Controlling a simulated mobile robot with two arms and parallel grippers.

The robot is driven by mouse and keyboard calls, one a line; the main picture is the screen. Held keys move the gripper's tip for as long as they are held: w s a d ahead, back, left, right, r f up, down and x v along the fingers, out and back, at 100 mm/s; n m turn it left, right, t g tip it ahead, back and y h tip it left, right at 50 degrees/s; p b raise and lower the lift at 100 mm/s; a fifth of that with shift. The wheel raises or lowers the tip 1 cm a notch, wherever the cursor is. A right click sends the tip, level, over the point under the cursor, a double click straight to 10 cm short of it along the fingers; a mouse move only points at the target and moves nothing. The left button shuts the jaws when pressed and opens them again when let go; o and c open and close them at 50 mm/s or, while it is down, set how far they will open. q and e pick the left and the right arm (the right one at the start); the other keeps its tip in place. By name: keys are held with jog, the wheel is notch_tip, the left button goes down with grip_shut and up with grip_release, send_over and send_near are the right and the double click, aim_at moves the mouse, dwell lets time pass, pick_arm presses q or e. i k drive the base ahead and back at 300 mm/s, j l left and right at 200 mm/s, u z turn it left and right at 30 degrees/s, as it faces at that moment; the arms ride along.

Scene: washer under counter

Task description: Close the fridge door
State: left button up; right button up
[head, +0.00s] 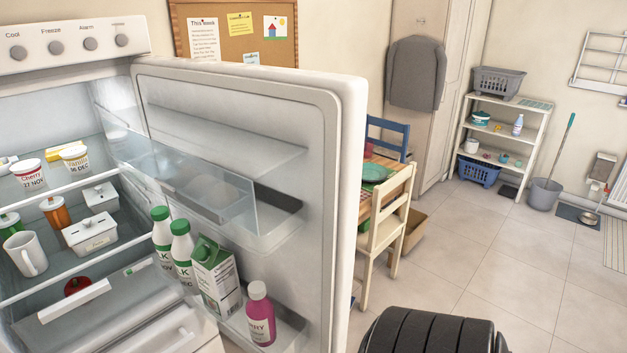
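The fridge (75,50) stands at the left, with a row of knobs on its top panel. Its white door (347,160) is wide open, hinged on the fridge's right side, with its inner face towards me. The door's lower rack holds two white bottles with green caps (181,246), a milk carton (215,275) and a pink bottle (260,318). Neither of my grippers shows in the head view, and nothing visible is touching the door. The door's outer face is hidden.
Inside the fridge, shelves hold tubs, a white mug (26,253) and small boxes. Behind the door stand a wooden table (373,195) and a cream chair (391,225). A shelf rack (535,125) and a grey bucket (543,194) stand farther back. Tiled floor (500,265) is clear at the right.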

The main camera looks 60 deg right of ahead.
aim_at(299, 135)
jog(key=k+l, duration=0.1)
jog(key=l, duration=0.3)
jog(key=k+l, duration=0.1)
jog(key=l, duration=0.3)
jog(key=k+l, duration=0.15)
jog(key=l, duration=0.25)
jog(key=k+l, duration=0.1)
jog(key=l, duration=0.3)
jog(key=k+l, duration=0.1)
jog(key=l, duration=0.35)
